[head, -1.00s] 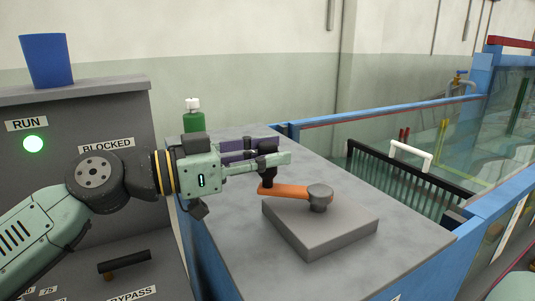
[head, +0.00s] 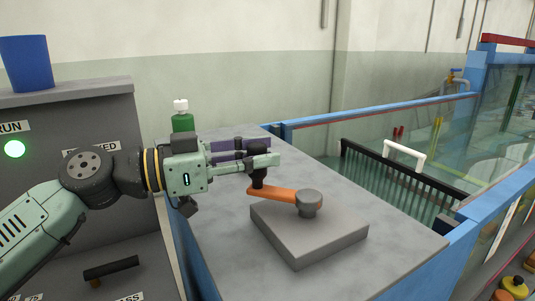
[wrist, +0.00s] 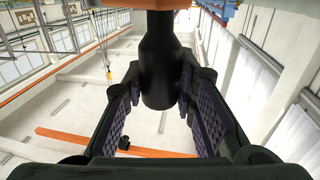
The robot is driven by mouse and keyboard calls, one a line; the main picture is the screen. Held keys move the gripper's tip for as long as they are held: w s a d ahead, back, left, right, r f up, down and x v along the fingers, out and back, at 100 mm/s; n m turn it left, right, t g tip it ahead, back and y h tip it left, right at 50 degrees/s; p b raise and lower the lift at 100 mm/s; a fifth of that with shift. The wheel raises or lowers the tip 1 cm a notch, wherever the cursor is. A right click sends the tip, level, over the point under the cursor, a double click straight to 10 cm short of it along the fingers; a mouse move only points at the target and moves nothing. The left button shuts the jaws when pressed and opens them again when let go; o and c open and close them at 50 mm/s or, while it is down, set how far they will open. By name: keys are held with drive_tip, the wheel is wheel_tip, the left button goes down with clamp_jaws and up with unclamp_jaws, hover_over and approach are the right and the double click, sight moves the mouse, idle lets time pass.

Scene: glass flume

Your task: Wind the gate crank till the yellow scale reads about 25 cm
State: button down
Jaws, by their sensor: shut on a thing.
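The gate crank has an orange arm (head: 272,194), a grey hub (head: 309,200) and an upright black handle (head: 257,176). It sits on a grey block, with its arm pointing left from the hub. My gripper (head: 262,160) is shut on the black handle from the left. In the wrist view the handle (wrist: 160,75) stands between the purple-padded fingers, with a strip of the orange arm (wrist: 165,4) at the top edge.
The grey block (head: 310,236) stands on a grey-topped bench (head: 400,245). A green bottle (head: 183,120) stands behind my gripper. A blue cup (head: 26,62) tops the panel at left with its lit green lamp (head: 15,149). A black rack with a white handle (head: 404,155) stands in the flume.

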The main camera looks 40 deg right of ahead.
drive_tip(key=c, duration=1.3)
unclamp_jaws()
drive_tip(key=shift+a, duration=0.1)
drive_tip(key=v, duration=1.2)
